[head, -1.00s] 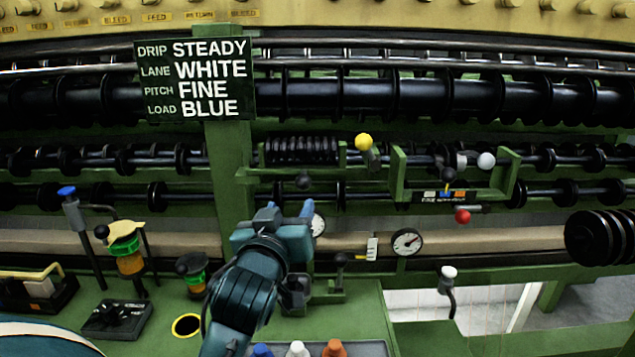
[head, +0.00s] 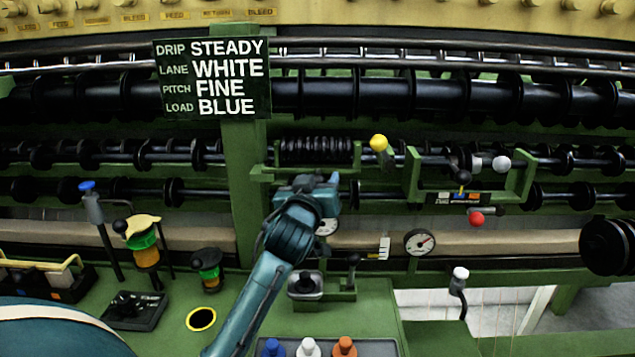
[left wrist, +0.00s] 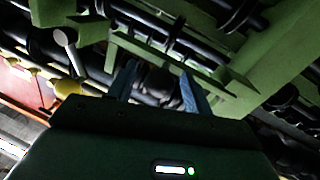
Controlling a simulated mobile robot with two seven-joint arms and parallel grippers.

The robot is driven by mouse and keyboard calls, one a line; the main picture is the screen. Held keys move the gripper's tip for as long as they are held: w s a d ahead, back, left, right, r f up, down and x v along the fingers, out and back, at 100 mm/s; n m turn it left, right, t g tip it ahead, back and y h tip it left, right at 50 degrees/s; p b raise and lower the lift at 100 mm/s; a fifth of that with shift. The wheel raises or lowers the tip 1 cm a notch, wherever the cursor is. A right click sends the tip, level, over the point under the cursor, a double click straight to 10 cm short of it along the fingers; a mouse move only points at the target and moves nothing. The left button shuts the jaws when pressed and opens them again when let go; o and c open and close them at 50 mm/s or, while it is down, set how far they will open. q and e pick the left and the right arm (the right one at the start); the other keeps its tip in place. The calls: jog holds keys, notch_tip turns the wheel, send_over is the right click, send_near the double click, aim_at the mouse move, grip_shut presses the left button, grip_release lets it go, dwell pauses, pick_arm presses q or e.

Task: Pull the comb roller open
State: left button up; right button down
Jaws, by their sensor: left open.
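The comb roller appears to be the short black ribbed roller (head: 317,150) in a green bracket, right of the sign post in the head view. My left gripper (head: 318,182) is just below and in front of it, and hides the black knob under the bracket. In the left wrist view its two blue fingers (left wrist: 160,74) are apart, with a dark rounded shape (left wrist: 160,88) between them. This is probably the knob; I cannot tell whether the fingers touch it. My right gripper is not in view.
A yellow ball handle (head: 379,143) stands just right of the roller. A green bracket (head: 413,175) with white, black and red knobs is farther right. A dial gauge (head: 419,242) is below. The green bench (head: 150,325) holds spools, a lever box and coloured pegs.

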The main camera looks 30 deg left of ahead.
pick_arm(q)
grip_shut()
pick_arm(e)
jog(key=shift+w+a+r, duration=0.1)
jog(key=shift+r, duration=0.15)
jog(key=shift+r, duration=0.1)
